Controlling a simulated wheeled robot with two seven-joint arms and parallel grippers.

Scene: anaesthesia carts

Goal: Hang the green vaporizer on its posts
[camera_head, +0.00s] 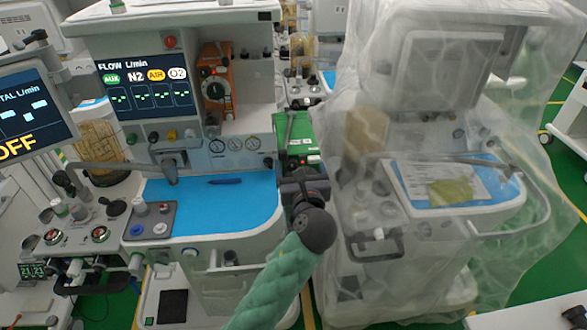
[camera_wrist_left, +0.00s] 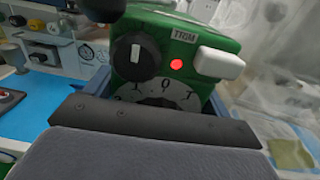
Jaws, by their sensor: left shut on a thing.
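The green vaporizer (camera_head: 298,138) is right of the left machine's blue worktop, in front of the gap between the machines. My left gripper (camera_head: 303,178) is shut on it, its arm rising from the bottom of the head view. In the left wrist view the vaporizer (camera_wrist_left: 180,55) fills the middle, showing a black knob, a red light, a white block and a numbered dial. The dark gripper bar covers its lower part. An orange vaporizer (camera_head: 215,82) hangs on the left machine, with a bare pale panel to its right. I cannot make out the posts. My right gripper is not in view.
The blue worktop (camera_head: 225,200) holds a dark blue pen-like item (camera_head: 225,182) and is otherwise mostly clear. A machine under clear plastic (camera_head: 430,150) stands close to the right of the vaporizer. A flow screen (camera_head: 145,88) is left of the orange vaporizer.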

